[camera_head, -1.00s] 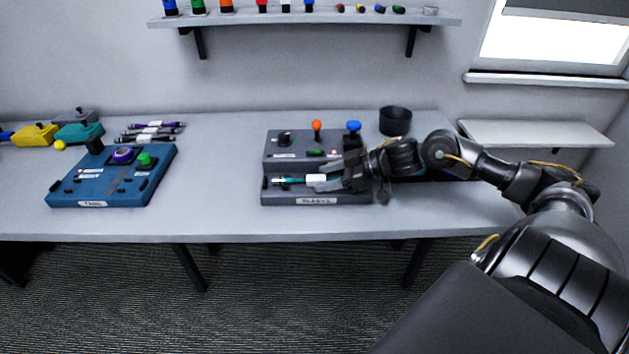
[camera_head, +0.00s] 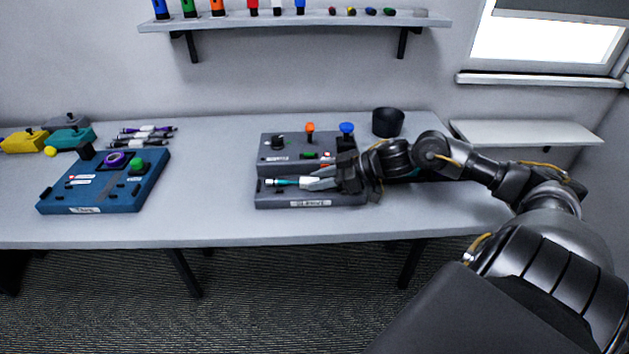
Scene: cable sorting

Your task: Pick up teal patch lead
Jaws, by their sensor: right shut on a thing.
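The teal patch lead (camera_head: 287,182) is a short teal piece with a white end, lying level over the front part of the grey panel box (camera_head: 310,201). My right gripper (camera_head: 318,183) comes in from the right and is shut on the lead's white right end. The lead's teal part points left out of the fingers. I cannot tell whether the lead touches the box or is held just above it. My left gripper is not in view.
A blue panel box (camera_head: 105,190) stands on the table at left. Several dark and purple leads (camera_head: 145,135) lie behind it, beside yellow (camera_head: 24,141) and teal (camera_head: 70,138) boxes. A black cup (camera_head: 388,122) stands behind my right arm. Table between the boxes is clear.

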